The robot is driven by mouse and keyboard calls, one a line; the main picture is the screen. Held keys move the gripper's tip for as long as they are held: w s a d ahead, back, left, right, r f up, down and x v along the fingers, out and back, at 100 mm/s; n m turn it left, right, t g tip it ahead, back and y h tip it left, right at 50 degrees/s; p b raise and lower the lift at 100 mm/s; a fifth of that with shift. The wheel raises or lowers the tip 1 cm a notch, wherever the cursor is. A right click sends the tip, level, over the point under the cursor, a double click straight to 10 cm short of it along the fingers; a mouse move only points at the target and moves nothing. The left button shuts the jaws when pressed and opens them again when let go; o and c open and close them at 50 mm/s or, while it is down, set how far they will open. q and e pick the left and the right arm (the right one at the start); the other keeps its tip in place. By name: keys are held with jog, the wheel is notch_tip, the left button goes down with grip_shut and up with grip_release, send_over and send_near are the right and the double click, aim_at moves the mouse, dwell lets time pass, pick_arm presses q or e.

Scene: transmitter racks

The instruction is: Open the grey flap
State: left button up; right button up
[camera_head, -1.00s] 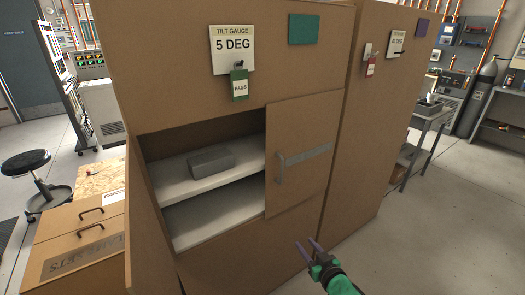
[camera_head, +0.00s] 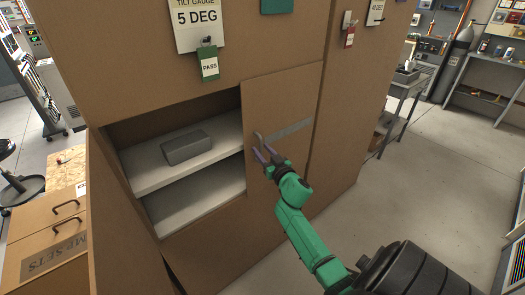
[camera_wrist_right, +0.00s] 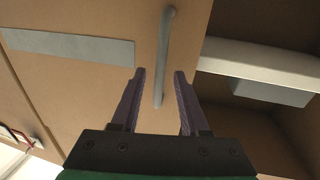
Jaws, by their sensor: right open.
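I see no clearly grey flap; the closed right door (camera_head: 285,110) of the brown cabinet is brown, with a grey label strip (camera_head: 288,133) and a grey bar handle (camera_head: 258,136). My right gripper (camera_head: 265,153) is open at this handle and hides its lower part. In the right wrist view the upright handle (camera_wrist_right: 164,50) runs between the two purple fingers (camera_wrist_right: 160,73); I cannot tell whether they touch it. The label strip (camera_wrist_right: 70,46) is left of it there. My left gripper is not in view.
The left cabinet door (camera_head: 120,220) stands open. A grey box (camera_head: 187,147) lies on the upper shelf (camera_head: 145,180) in the opening. A drawer unit (camera_head: 50,245) stands at the left. The floor (camera_head: 430,190) to the right is clear.

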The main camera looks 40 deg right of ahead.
grip_shut()
dwell(1.4)
